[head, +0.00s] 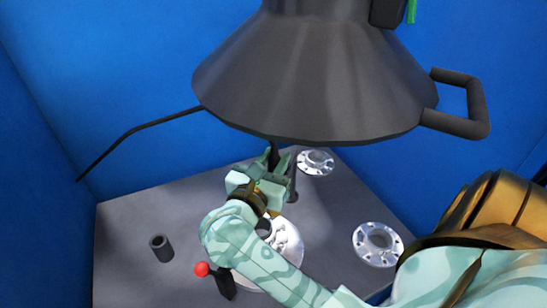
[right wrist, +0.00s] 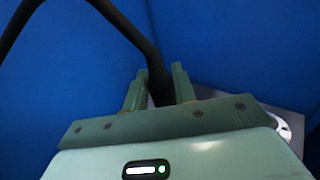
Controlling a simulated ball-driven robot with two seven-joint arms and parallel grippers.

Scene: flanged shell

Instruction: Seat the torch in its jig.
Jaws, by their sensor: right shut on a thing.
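My right gripper (head: 277,163) is just below the rim of the large dark hood in the head view. In the right wrist view its two fingers (right wrist: 159,73) are shut on a slim black bent rod, which I take for the torch (right wrist: 150,52). The rod rises from between the fingers and bends up to the left. Its lower end is hidden. A short dark upright tube (head: 161,248) stands open on the table at left; I cannot tell for certain whether it is the jig. My left gripper is not in view.
The dark conical hood (head: 315,85) with a side handle (head: 478,105) hides much above the gripper. Silvery flanges (head: 315,162) (head: 378,244) lie on the grey table (head: 125,220). A red-knobbed lever (head: 202,269) stands by my forearm. Blue walls (head: 90,80) enclose the table.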

